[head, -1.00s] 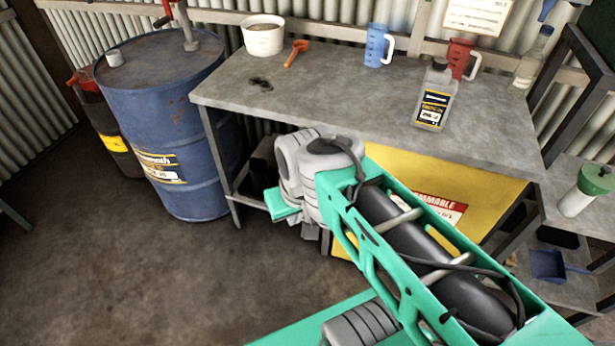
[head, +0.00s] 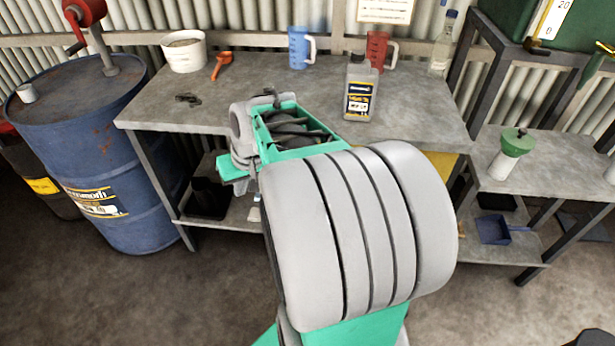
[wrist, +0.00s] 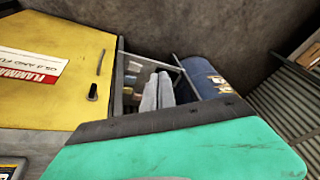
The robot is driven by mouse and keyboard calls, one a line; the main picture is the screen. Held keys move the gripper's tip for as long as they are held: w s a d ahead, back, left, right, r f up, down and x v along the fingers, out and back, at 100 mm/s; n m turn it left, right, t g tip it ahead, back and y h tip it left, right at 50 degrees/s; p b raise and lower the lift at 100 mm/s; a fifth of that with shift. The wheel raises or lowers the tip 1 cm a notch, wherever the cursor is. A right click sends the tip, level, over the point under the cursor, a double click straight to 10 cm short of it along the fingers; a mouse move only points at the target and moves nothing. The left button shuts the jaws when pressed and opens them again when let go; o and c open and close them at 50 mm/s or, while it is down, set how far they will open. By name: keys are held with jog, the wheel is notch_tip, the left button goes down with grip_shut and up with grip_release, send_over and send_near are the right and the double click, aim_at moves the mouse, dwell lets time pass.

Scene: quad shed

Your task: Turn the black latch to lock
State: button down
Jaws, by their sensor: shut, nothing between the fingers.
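The yellow cabinet (wrist: 55,60) with a red and white flammable label (wrist: 28,66) fills the left of the wrist view. A small black oblong fitting (wrist: 92,91), which looks like the latch, sits on its yellow face near the edge; whether it is turned is too small to tell. A thin dark handle (wrist: 100,62) is close to it. My gripper (wrist: 160,77) shows as two pale grey fingers, shut and empty, to the right of the cabinet edge and apart from the latch. In the head view my arm hides nearly all of the cabinet (head: 453,172) and the latch.
A blue drum (head: 75,130) stands left. A lower table (head: 555,180) is at right. Floor in front is open.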

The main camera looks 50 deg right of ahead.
jog(key=s+d+f+m+t, duration=0.1)
jog(key=s+d+f+m, duration=0.1)
jog(key=d, duration=0.7)
jog(key=s+d+f+m+t+b, duration=0.1)
jog(key=d+f, duration=0.3)
jog(key=d, duration=0.6)
jog(key=s+d+f+m+t+b, duration=0.1)
jog(key=s+d+f+m, duration=0.1)
jog(key=d, duration=0.8)
jog(key=shift+s+d+f+m+h, duration=0.15)
jog(key=shift+s+f+m+h, duration=0.3)
jog(key=shift+f, duration=0.45)
jog(key=w+a+f+p, duration=0.1)
jog(key=w+a+f, duration=0.1)
jog(key=w+f, duration=0.6)
jog(key=shift+w+a, duration=0.25)
jog(key=shift+w, duration=0.45)
jog(key=shift+d, duration=0.1)
